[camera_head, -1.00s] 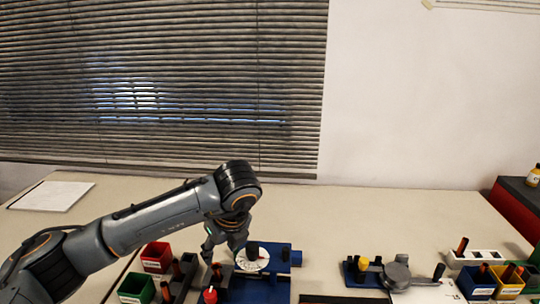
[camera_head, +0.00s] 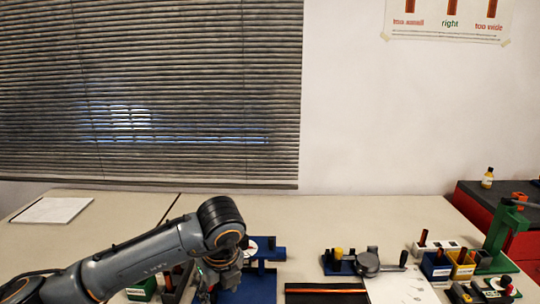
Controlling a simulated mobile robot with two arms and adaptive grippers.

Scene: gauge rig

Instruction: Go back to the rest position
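My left arm comes in from the lower left, and its wrist bends down over the left part of the table. My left gripper (camera_head: 212,286) points down at the bottom of the view, in front of the blue rig (camera_head: 265,252). Its fingers are small and partly hidden by the wrist, so I cannot tell whether they are open or shut. The white dial of the blue rig shows just right of the wrist. My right gripper is not in view.
A green bin (camera_head: 142,289) is partly behind my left arm. A second blue fixture with a grey round part (camera_head: 368,262) stands right of centre. Blue (camera_head: 436,268) and yellow (camera_head: 463,268) bins, a green stand (camera_head: 497,240) and a bottle (camera_head: 487,177) are at right. The table's back is mostly clear.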

